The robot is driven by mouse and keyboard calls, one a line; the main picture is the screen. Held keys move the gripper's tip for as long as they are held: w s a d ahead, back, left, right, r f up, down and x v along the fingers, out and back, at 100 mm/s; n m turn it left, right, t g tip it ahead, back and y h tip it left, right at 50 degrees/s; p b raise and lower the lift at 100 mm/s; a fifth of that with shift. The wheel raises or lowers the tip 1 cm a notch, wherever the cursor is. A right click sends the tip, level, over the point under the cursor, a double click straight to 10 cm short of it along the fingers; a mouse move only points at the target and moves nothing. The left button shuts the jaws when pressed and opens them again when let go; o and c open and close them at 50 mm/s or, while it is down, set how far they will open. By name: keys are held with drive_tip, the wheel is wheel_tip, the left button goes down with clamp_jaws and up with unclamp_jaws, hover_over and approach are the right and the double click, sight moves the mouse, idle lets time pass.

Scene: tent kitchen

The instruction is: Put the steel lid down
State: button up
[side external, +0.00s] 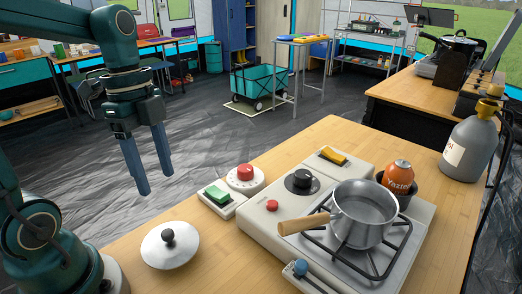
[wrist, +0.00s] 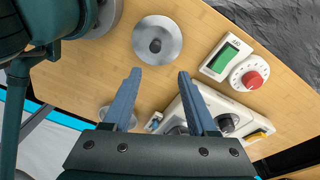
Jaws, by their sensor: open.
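The steel lid (side external: 170,246) with a black knob lies flat on the wooden table at the front left, knob up. It also shows in the wrist view (wrist: 143,50), beyond my fingertips. My gripper (side external: 158,188) hangs above the table's left side, fingers pointing down, open and empty. In the wrist view the fingers (wrist: 159,76) are apart with bare table between them, and the lid lies apart from them. The steel pot (side external: 364,216) with a wooden handle stands uncovered on the stove's burner grate (side external: 377,262).
An orange can (side external: 398,176) and grey bottle (side external: 467,148) stand behind the pot. Bare table surrounds the lid.

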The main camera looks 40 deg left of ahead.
drive_tip(key=d+n+t, duration=0.1)
drive_tip(key=n+t, duration=0.1)
drive_tip(key=n, duration=0.2)
drive_tip(key=s+d+n+t+y, duration=0.1)
drive_tip(key=d+n+t, duration=0.1)
drive_tip(key=n, duration=0.3)
drive_tip(key=s+d+n+t, duration=0.1)
drive_tip(key=d+n, duration=0.1)
drive_tip(key=n, duration=0.2)
drive_tip(key=shift+s+r+t+y, duration=0.1)
drive_tip(key=shift+r+t+y, duration=0.05)
drive_tip(key=shift+t+y, duration=0.25)
drive_tip(key=shift+a, duration=0.1)
